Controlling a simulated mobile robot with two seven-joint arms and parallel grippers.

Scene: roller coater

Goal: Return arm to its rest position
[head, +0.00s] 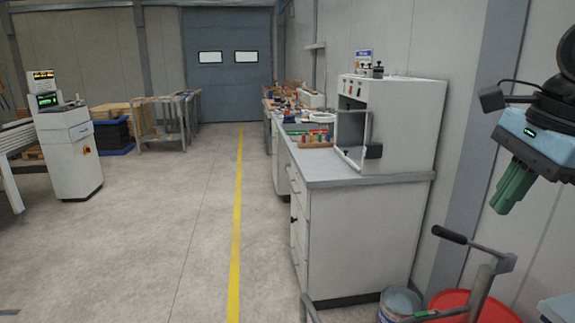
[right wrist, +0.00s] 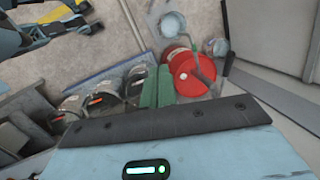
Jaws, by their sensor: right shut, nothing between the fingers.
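My right gripper (head: 513,187) hangs in the air at the right edge of the head view, its green fingers pointing down. It is shut and empty. My left gripper is in neither view.
A white bench (head: 360,240) carries a white machine (head: 405,125).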

